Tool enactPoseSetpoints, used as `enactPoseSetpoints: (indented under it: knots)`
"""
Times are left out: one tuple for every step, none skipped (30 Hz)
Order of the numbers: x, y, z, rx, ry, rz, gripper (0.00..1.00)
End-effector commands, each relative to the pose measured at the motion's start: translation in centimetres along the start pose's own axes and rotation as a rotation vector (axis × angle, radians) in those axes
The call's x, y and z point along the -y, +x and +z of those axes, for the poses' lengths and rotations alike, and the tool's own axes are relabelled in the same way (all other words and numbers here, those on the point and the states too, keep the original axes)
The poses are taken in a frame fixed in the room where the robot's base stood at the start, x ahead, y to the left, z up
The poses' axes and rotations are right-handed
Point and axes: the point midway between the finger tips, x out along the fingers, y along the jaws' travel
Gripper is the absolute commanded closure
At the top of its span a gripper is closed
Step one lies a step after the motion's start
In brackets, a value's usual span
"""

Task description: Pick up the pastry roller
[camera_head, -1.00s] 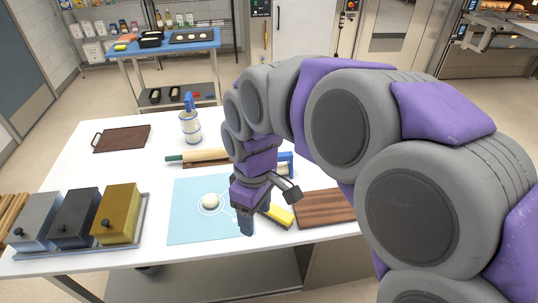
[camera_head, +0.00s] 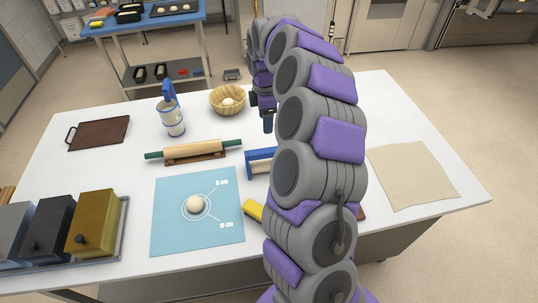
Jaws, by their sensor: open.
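A wooden roller (camera_head: 195,150) with green handles, which looks like the pastry roller, lies on a dark wooden rest in the middle of the white table. My gripper (camera_head: 265,118) is open and points down, above the far part of the table, to the right of the roller and apart from it. My own arm hides part of the gripper and the table behind it.
A blue mat (camera_head: 170,222) with a dough ball (camera_head: 195,205) lies in front of the roller. A blue-framed tool (camera_head: 258,154) and a yellow tool (camera_head: 253,210) lie close to my arm. A beige cloth (camera_head: 410,175) lies right.

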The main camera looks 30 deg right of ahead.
Motion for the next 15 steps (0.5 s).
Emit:
enactPoseSetpoints:
  knots:
    - [0.1,0.4,-0.3,0.002,-0.004,-0.001,0.36]
    - [0.1,0.7,-0.4,0.003,-0.005,-0.002,0.36]
    - [0.2,1.2,-0.5,0.003,-0.005,-0.002,0.36]
    - [0.2,1.7,-0.5,0.002,-0.005,-0.003,0.36]
    - [0.2,2.2,-0.5,0.002,-0.004,-0.004,0.36]
    - [0.1,2.9,-0.4,0.001,-0.004,-0.006,0.36]
    - [0.1,3.5,-0.2,0.000,-0.004,-0.008,0.36]
    - [0.1,4.2,0.0,-0.002,-0.003,-0.009,0.36]
    - [0.0,5.1,0.2,-0.004,-0.003,-0.009,0.36]
    - [-0.1,5.7,0.3,-0.005,-0.003,-0.009,0.36]
    - [-0.1,6.3,0.4,-0.006,-0.002,-0.008,0.36]
    - [-0.2,7.1,0.6,-0.007,-0.002,-0.008,0.36]
    - [-0.2,7.8,0.7,-0.008,-0.002,-0.009,0.36]
    - [-0.2,8.4,0.8,-0.008,-0.001,-0.010,0.36]
    - [-0.2,9.2,0.9,-0.009,0.000,-0.011,0.36]
